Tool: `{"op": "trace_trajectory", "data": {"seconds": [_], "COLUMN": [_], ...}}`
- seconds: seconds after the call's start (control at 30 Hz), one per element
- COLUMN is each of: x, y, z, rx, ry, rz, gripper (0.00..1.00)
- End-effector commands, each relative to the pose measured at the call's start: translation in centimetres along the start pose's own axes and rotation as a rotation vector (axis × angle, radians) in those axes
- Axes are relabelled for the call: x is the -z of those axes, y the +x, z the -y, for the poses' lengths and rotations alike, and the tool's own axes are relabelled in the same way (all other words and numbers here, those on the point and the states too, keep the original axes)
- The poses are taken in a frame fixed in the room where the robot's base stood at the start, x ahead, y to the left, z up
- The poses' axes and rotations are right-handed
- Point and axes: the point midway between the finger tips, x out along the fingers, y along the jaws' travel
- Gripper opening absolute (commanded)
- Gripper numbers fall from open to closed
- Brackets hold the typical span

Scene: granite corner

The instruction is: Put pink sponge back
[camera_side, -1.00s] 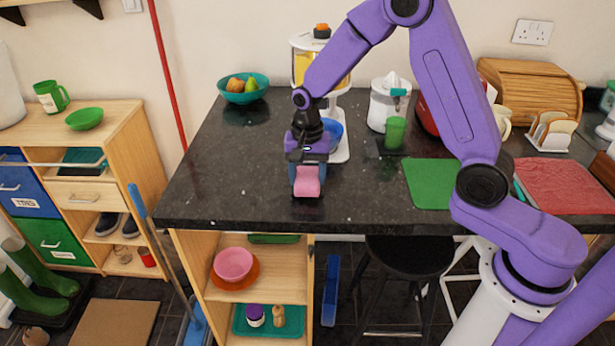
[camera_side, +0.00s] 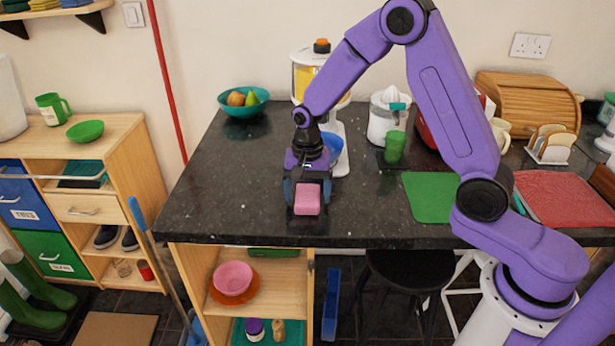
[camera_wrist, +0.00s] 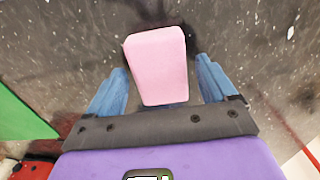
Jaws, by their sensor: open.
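The pink sponge (camera_side: 308,197) is on the dark granite counter near its front edge, left of the green mat. My gripper (camera_side: 308,193) is above and around it, fingers pointing down. In the wrist view the sponge (camera_wrist: 160,62) sits between the two blue fingertips of my gripper (camera_wrist: 162,82), with a visible gap on each side. The fingers are open and do not appear to touch it. The sponge's underside is hidden, so its contact with the counter is hard to judge.
A teal fruit bowl (camera_side: 244,105) is at the back left. A green mat (camera_side: 430,196) and green cup (camera_side: 394,147) are to the right. The counter's left part is clear.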

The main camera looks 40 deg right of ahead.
Motion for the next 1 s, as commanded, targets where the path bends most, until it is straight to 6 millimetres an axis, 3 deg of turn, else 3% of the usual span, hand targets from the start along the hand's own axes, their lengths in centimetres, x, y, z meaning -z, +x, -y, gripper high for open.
{"op": "trace_trajectory", "data": {"seconds": [0.6,1.0], "x": [0.1,-0.2], "y": [-10.5,-12.0], "z": [0.1,0.0], "rx": [0.004,0.001], "ry": [0.001,-0.011], "rz": [-0.003,0.000], "gripper": [0.85,0.85]}}
